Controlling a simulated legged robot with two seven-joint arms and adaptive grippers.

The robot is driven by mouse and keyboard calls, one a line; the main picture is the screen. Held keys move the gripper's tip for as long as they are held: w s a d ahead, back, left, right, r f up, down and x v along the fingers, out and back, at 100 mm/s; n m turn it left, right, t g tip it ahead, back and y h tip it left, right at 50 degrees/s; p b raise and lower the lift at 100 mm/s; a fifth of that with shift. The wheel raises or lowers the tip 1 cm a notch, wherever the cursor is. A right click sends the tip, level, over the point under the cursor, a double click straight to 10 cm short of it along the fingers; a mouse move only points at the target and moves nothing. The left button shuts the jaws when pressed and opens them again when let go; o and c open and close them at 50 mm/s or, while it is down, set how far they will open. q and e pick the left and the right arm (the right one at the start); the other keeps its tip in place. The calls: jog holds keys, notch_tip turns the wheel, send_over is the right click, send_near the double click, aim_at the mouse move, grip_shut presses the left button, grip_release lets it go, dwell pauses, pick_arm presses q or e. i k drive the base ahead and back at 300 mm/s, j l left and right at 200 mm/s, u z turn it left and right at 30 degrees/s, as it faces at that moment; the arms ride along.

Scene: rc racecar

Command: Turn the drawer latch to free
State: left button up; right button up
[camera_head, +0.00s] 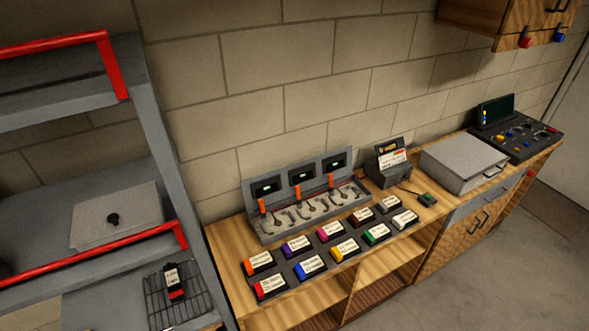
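A wooden workbench (330,288) runs along the block wall. Below its top at the right is a grey drawer front (478,204), seen at a steep angle. A small red part (531,173) shows at the far right end of that front; I cannot tell whether it is the drawer latch or how it is turned. Wooden doors with dark handles (478,223) are under the drawer front. A grey box (463,160) with a small front handle stands on the bench above it. Neither of my grippers is in view.
Several coloured labelled blocks (344,250) and a grey station with orange levers (303,192) fill the bench's left part. A control panel (516,134) stands at the far right. A grey shelf with red rails (110,258) is at left. Floor (480,290) in front is clear.

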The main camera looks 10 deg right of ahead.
aim_at(529, 174)
jog(key=z, duration=0.35)
jog(key=l+z, duration=0.1)
jog(key=z, duration=0.25)
jog(key=i+z, duration=0.1)
jog(key=z, duration=0.25)
jog(key=i+l+z, duration=0.65)
jog(key=i+z, duration=0.35)
jog(key=i+l, duration=0.1)
jog(key=i, duration=0.6)
jog(key=i+l+z, duration=0.35)
jog(key=i, duration=0.15)
jog(key=i+l+z, duration=0.2)
jog(key=i+z, duration=0.15)
jog(key=i, duration=0.2)
jog(key=i+z, duration=0.3)
jog(key=i, duration=0.3)
jog(key=i+l+u, duration=0.1)
jog(key=i+u, duration=0.25)
jog(key=i, duration=0.15)
jog(key=i+l+u, duration=0.3)
jog(key=i, duration=0.15)
jog(key=i+l+u, duration=0.35)
jog(key=i+j, duration=0.05)
jog(key=i, duration=0.05)
